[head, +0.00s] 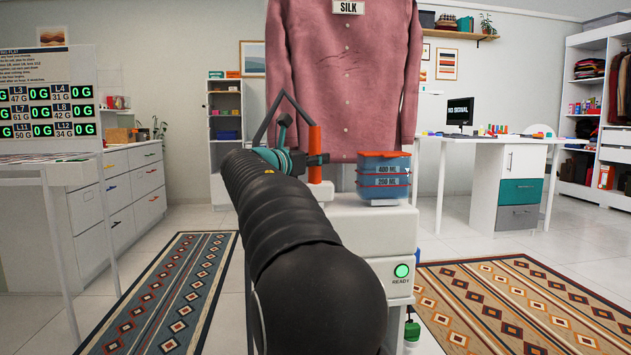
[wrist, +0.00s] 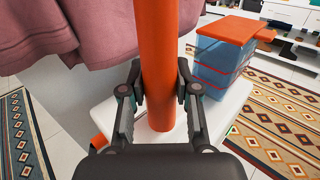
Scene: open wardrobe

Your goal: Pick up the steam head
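The steam head shows as an upright orange cylinder (head: 315,152), standing at the white steamer unit below the hanging shirt. It also stands upright in the middle of the wrist view (wrist: 159,60). My gripper (wrist: 160,82) has one finger on each side of the cylinder, and both pads appear to press against it. In the head view my gripper (head: 310,160) reaches it from the left. The cylinder's lower end is at the white top of the unit (wrist: 130,125); whether it is lifted clear cannot be told.
A pink shirt (head: 345,75) labelled SILK hangs close behind. Stacked blue containers with an orange lid (head: 384,176) stand just right of the steam head. The unit shows a green READY light (head: 401,271). Patterned rugs lie on both sides of the unit.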

